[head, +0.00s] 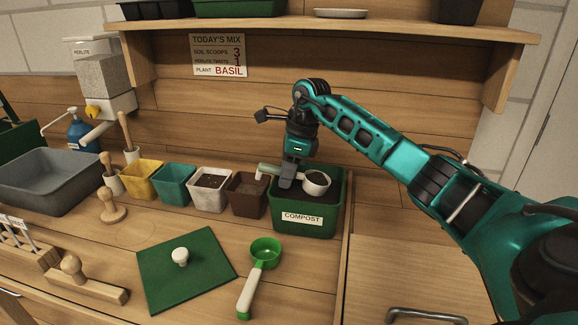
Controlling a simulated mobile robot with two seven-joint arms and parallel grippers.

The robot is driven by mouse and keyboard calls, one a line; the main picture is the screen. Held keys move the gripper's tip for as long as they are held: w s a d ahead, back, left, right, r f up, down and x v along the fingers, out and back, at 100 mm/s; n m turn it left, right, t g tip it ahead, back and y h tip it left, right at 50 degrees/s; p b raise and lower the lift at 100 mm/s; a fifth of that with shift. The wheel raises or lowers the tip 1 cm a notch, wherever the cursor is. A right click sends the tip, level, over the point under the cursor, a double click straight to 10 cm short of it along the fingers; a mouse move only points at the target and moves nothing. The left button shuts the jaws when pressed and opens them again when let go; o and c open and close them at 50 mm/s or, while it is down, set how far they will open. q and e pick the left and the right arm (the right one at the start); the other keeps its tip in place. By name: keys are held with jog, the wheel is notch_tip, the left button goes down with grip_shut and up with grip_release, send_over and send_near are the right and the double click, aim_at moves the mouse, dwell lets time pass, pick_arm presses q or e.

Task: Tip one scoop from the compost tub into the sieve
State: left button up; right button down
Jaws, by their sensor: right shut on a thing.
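The green compost tub (333,222), labelled "COMPOST", stands at the back right of the bench with dark soil in it. My right gripper (287,182) is over the tub, pointing down and shut on the pale green handle of a scoop. The scoop's white bowl (316,186) is over the soil in the tub; whether it touches the soil or holds any, I cannot tell. I cannot make out a sieve for certain. My left gripper is not in view.
Several small pots, among them a brown pot (247,199), line up left of the tub. A green scoop (262,262) and a green board with a white knob (180,257) lie in front. A grey bin (50,192) stands far left. A shelf (330,28) hangs above.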

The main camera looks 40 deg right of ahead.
jog(key=shift+w+a+r+h+p, duration=0.1)
jog(key=shift+r+h+p, duration=0.05)
jog(key=shift+r+p, duration=0.25)
jog(key=shift+w+a+r+h+p, duration=0.15)
jog(key=shift+r+p, duration=0.1)
jog(key=shift+r, duration=0.25)
jog(key=shift+w+a+r+g+h+p, duration=0.1)
jog(key=shift+r+g+h+p, duration=0.15)
jog(key=shift+r+p, duration=0.25)
jog(key=shift+w+a+r+g+h+p, duration=0.15)
jog(key=shift+r+g+p, duration=0.1)
jog(key=shift+r+p, duration=0.25)
jog(key=shift+r, duration=0.3)
jog(key=shift+w+a+r+g+h, duration=0.1)
jog(key=shift+r+g+h, duration=0.05)
jog(key=shift+r, duration=0.4)
jog(key=shift+w+a+r+g+h, duration=0.1)
jog(key=shift+a+r+h, duration=0.1)
jog(key=shift+r, duration=0.4)
jog(key=shift+a+r+g+h, duration=0.1)
jog(key=shift+r+g+h, duration=0.05)
jog(key=shift+r, duration=0.4)
jog(key=c, duration=1.5)
grip_release()
grip_shut()
